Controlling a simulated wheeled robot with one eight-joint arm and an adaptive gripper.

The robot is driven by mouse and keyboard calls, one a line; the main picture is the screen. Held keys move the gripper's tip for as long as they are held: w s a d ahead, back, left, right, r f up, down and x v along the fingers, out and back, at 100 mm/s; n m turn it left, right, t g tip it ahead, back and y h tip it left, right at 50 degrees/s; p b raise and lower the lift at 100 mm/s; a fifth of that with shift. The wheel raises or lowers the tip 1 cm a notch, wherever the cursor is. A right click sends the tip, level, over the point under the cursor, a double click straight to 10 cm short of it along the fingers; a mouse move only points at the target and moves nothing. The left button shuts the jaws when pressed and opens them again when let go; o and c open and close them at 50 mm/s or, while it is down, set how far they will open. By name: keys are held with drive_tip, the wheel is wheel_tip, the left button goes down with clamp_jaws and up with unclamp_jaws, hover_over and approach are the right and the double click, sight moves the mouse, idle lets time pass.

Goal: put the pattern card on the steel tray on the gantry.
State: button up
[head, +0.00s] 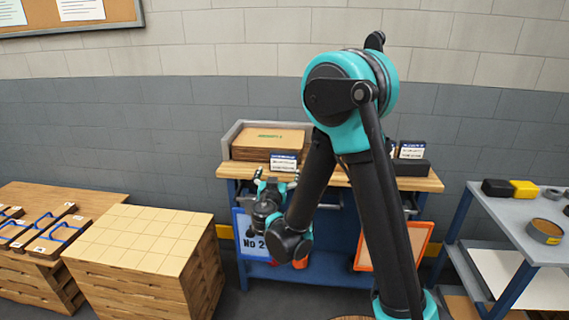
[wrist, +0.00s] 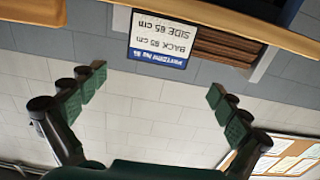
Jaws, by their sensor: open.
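A white card with a blue band (head: 284,162) stands upright at the front of the wooden-topped bench, before a brown stack. It looks like the pattern card. In the wrist view the same card (wrist: 162,40) appears upside down, with "BACK 65 cm" and "SIDE 65 cm" legible. My gripper (head: 273,181) is just below and left of the card in the head view. In the wrist view my gripper (wrist: 156,84) has its green-padded fingers wide apart and nothing between them; the card is beyond the fingertips, apparently untouched. I cannot tell which surface is the steel tray on the gantry.
The brown stack (head: 268,138) sits in a grey-sided holder. Another white card (head: 411,150) stands by black blocks at the bench's right. Wooden stacks (head: 140,240) stand left; a grey shelf unit (head: 510,215) with small items stands right. My arm covers the bench's middle.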

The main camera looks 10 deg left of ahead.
sight(283, 158)
drive_tip(key=w, duration=1.1)
drive_tip(key=shift+w+d, duration=0.3)
drive_tip(key=c, duration=1)
drive_tip(key=shift+r, duration=0.15)
wheel_tip(283, 158, up, 20)
drive_tip(key=shift+f, duration=0.15)
